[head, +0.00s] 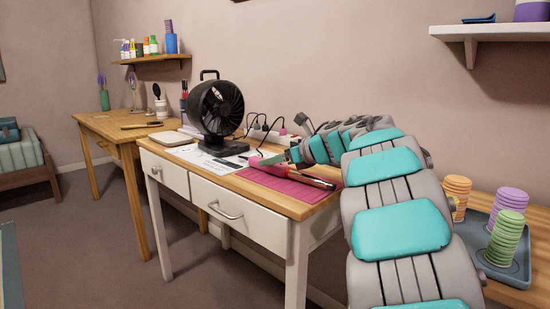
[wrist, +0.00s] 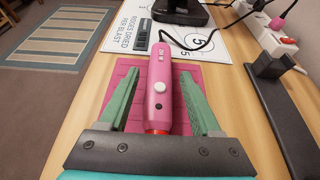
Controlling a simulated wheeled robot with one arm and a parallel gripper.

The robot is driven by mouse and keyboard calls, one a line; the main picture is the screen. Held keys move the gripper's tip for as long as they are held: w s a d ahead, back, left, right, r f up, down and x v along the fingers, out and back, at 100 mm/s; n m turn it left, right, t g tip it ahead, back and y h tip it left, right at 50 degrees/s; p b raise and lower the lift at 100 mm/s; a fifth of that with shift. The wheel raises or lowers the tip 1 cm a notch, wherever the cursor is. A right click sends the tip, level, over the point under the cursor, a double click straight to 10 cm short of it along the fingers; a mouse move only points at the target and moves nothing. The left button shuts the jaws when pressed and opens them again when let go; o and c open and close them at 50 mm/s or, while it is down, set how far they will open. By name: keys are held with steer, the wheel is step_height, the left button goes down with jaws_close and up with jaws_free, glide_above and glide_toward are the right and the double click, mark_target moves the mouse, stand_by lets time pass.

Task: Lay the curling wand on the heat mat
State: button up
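The curling wand has a pink handle (wrist: 160,85) with a white button, a small display and a red collar; its dark cord leaves the far end. In the head view its barrel (head: 308,178) extends over the magenta heat mat (head: 285,187), and the mat also shows in the wrist view (wrist: 120,75). The wand looks to lie on the mat, its handle end past the mat's far edge. My gripper (wrist: 160,75) has its green fingers either side of the handle, with gaps showing on both sides. The gripper's palm hides the barrel in the wrist view.
A black fan (head: 216,108) stands on a printed sheet (wrist: 125,35) beyond the mat. A power strip (wrist: 262,30) with plugs and cords runs along the wall side. A tray (head: 515,272) with coloured stacks is at the right. A wooden table (head: 105,124) stands farther left.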

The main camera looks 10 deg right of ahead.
steer(key=shift+o, duration=0.7)
steer(key=shift+v, duration=3.95)
